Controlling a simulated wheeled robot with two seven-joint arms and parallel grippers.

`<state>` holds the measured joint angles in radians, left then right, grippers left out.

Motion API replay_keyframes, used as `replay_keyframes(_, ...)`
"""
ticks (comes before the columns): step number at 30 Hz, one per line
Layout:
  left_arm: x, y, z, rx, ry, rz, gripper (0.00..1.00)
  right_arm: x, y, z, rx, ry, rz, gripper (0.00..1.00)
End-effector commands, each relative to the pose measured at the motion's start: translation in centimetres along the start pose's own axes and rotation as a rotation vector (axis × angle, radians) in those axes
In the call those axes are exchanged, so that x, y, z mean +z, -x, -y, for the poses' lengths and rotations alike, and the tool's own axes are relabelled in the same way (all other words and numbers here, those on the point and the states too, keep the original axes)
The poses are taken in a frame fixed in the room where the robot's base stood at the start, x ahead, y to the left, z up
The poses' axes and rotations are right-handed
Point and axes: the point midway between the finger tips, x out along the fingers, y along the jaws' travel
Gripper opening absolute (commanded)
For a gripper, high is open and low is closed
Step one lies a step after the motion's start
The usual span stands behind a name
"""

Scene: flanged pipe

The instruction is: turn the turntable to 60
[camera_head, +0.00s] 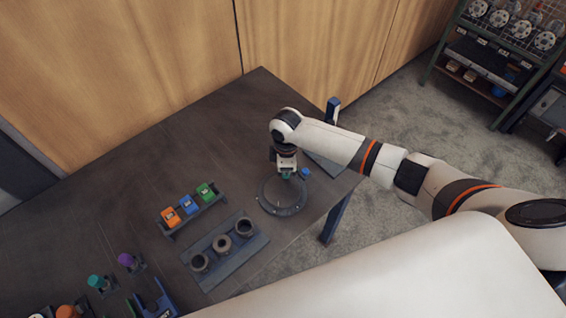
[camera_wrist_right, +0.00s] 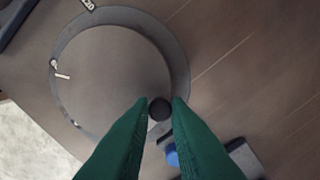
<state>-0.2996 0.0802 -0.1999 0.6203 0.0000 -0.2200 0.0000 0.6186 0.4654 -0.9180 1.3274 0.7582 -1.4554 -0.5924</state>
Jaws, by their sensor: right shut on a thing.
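The turntable (camera_head: 283,209) is a round grey disc lying flat near the right part of the dark table. In the wrist view the disc (camera_wrist_right: 112,75) sits inside a darker ring with a few small pale marks, too small to read. A dark round knob (camera_wrist_right: 159,109) stands near the disc's edge. My right gripper (camera_head: 287,177) is over the far part of the turntable. In the wrist view the green fingers of my right gripper (camera_wrist_right: 160,104) are closed on the knob, one on each side. My left gripper is not in view.
A blue button (camera_head: 305,172) is beside the turntable; it also shows in the wrist view (camera_wrist_right: 172,157). A rack of three cylinders (camera_head: 237,264) and a row of orange, blue and green blocks (camera_head: 187,206) stand left. The table's back left is bare.

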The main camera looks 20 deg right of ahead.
Motion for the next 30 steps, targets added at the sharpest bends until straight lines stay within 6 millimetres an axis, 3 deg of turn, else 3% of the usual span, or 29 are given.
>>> replay_keyframes(6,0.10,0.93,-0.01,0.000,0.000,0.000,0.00,-0.26,0.14,-0.08,0.000,-0.064,0.000,0.00)
replay_keyframes(22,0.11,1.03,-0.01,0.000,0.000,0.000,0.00,-0.33,0.02,-0.07,-0.001,-0.083,0.001,0.00)
replay_keyframes(23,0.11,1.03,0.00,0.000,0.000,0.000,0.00,-0.33,0.02,-0.07,-0.001,-0.083,0.001,0.21)
replay_keyframes(26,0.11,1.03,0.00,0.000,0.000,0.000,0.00,-0.33,0.02,-0.07,-0.001,-0.083,0.001,0.37)
replay_keyframes(30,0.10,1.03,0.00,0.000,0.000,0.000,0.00,-0.33,0.02,-0.08,-0.001,-0.082,0.000,0.38)
